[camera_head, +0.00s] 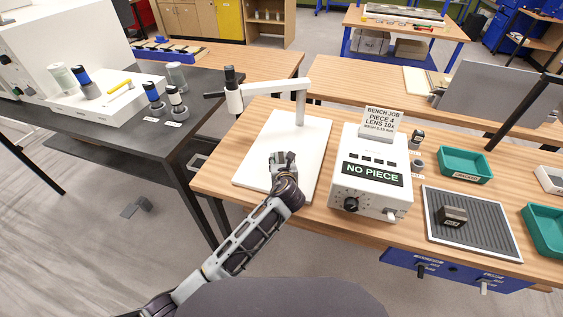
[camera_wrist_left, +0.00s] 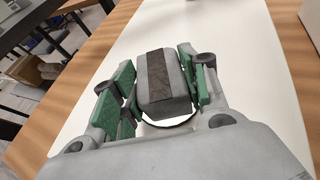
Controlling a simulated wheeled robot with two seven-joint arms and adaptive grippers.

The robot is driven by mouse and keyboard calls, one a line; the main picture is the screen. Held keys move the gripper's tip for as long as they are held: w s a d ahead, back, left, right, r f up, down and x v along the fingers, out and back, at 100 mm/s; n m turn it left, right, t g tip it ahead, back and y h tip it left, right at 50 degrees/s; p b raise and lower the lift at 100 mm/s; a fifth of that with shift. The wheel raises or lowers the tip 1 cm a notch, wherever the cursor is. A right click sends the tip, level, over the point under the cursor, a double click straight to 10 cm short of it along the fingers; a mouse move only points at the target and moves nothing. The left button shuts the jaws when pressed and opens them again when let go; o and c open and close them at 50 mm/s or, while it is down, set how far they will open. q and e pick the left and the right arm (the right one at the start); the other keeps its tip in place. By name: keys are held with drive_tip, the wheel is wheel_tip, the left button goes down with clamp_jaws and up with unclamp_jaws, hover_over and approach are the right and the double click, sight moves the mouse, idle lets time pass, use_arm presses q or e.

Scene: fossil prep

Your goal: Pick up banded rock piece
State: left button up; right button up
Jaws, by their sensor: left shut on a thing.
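The banded rock piece (camera_wrist_left: 160,82) is a grey block with a dark brown band along its top. In the left wrist view it sits between the green-padded fingers of my left gripper (camera_wrist_left: 158,92), which is shut on it. In the head view my left gripper (camera_head: 284,160) is over the white base plate (camera_head: 312,150) of the lens stand. The piece is small and mostly covered by the fingers there. I cannot tell its exact height over the plate. My right gripper is not in view.
The stand's arm (camera_head: 270,87) reaches over the plate's far side. A white box (camera_head: 368,150) reading "NO PIECE" stands to the right. Beyond it are a ribbed grey mat (camera_head: 480,235) with a dark block (camera_head: 452,216) and green trays (camera_head: 466,164). A dark table stands left.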

sight(282, 160)
use_arm(q)
drive_tip(key=shift+r, duration=5)
